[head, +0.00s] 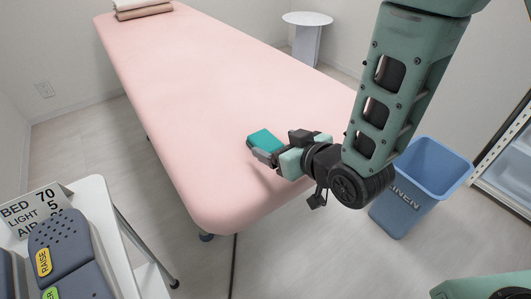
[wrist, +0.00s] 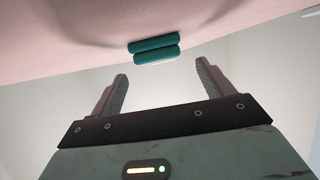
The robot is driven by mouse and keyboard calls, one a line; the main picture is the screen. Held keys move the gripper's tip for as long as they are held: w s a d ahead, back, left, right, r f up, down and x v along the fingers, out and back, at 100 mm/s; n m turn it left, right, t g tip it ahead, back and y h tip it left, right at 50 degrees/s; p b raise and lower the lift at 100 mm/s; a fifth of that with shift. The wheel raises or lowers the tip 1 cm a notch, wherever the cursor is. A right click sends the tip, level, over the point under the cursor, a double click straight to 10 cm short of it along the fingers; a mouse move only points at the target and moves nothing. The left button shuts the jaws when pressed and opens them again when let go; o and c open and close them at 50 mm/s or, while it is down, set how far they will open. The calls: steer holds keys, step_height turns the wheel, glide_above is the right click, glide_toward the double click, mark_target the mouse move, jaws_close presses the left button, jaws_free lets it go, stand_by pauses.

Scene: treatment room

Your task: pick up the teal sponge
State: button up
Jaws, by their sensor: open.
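The teal sponge (head: 265,139) is on the pink treatment bed (head: 185,85), near its right side in the head view. My gripper (head: 268,152) is beside it, with the near finger partly overlapping the sponge's lower edge. In the wrist view the sponge (wrist: 153,49) shows as two stacked teal bands against the pink bed. It lies just beyond the two fingertips (wrist: 160,70) and lines up with the gap between them. The fingers are apart and nothing is between them. I cannot tell whether a finger touches the sponge.
A blue linen bin (head: 420,180) stands on the floor right of the bed. A white stand (head: 115,235) with a grey control handset (head: 65,250) and a sign is at lower left.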

mark_target(268, 142)
steer(key=shift+f+x, duration=0.2)
steer(key=shift+x, duration=2.45)
steer(key=shift+s, duration=0.1)
steer(key=c, duration=1.1)
